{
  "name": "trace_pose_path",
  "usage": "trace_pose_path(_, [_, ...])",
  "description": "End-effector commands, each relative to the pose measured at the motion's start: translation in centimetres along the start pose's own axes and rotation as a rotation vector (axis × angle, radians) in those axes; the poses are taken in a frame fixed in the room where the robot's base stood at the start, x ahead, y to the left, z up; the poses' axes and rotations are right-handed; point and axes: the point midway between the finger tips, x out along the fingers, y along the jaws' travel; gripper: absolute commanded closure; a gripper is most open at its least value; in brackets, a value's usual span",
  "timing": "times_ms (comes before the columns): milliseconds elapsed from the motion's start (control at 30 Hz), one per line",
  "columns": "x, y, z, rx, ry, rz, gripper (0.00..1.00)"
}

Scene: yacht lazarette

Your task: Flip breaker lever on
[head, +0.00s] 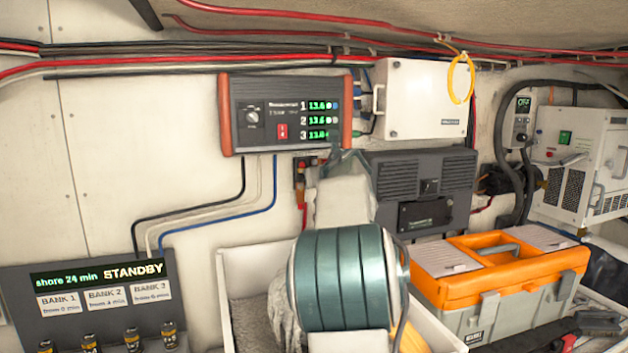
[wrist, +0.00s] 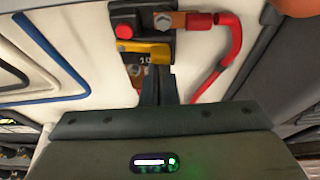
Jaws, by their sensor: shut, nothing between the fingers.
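The breaker, a small red and black unit on the white wall, shows at the top of the wrist view (wrist: 125,30). In the head view its left part (head: 301,172) shows beside my arm; the rest is hidden. A yellow bar (wrist: 146,52), which looks like its lever, lies across its lower part. My gripper (wrist: 158,78) is shut and empty, its dark fingertips just below or against the yellow bar; I cannot tell whether they touch. In the head view my gripper (head: 345,158) is in front of the wall, below the orange-edged meter.
A red cable (wrist: 225,60) bends close right of the breaker. The meter (head: 262,112) is above, a dark grey box (head: 425,185) to the right. An orange toolbox (head: 500,270) and an open white bin (head: 235,262) stand below. A STANDBY panel (head: 60,310) is at lower left.

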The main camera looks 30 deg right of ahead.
Motion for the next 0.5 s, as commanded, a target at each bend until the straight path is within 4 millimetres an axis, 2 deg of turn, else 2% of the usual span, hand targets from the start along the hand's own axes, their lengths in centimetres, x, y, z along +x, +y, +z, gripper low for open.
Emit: trace_pose_path(500, [0.07, 0.87, -0.12, -0.008, -0.002, 0.0, 1.0])
